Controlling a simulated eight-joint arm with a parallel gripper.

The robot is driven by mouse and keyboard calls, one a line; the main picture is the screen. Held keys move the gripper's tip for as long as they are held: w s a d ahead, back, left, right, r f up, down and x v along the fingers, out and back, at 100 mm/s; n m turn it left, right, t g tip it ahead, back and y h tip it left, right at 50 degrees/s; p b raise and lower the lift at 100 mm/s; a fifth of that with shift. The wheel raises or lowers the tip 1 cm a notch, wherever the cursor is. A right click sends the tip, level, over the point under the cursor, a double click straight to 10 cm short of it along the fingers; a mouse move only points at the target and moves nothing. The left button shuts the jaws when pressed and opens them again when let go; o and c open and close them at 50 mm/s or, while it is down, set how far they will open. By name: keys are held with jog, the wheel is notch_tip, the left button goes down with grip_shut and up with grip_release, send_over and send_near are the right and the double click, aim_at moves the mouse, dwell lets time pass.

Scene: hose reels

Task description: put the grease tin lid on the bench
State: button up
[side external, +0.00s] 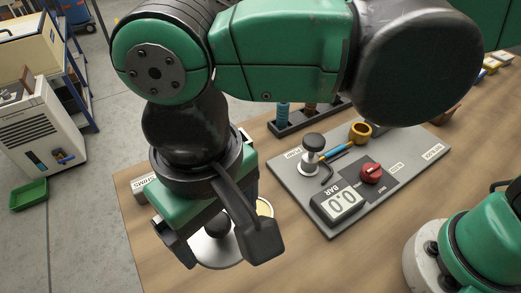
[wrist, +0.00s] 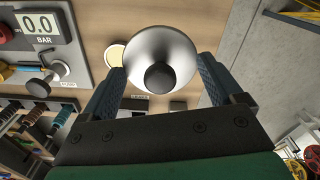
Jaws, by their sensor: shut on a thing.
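The grease tin lid (wrist: 160,48) is a silver dome with a black knob, and in the wrist view it sits between the fingers of my gripper (wrist: 163,72). My gripper is shut on it; the exact contact at the lid is hard to make out. In the side external view the lid (side external: 212,252) shows below my gripper (side external: 218,238), over the near left part of the wooden bench (side external: 310,262). I cannot tell how far it is above the bench. A round, pale yellow-topped thing (wrist: 115,55), perhaps the open grease tin, shows beside the lid and is partly hidden.
A grey panel (side external: 300,190) with a pressure gauge (side external: 338,203), a red knob (side external: 371,173) and a hand pump (side external: 312,155) lies to the right. A rack (side external: 290,124) stands behind. Bare bench shows in front of the panel. The bench's left edge is close to the lid.

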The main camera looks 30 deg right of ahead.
aim_at(233, 276)
notch_tip(233, 276, down, 14)
jog(key=shift+f, duration=0.1)
dwell(0.4)
jog(key=shift+f, duration=0.15)
jog(key=o, duration=1)
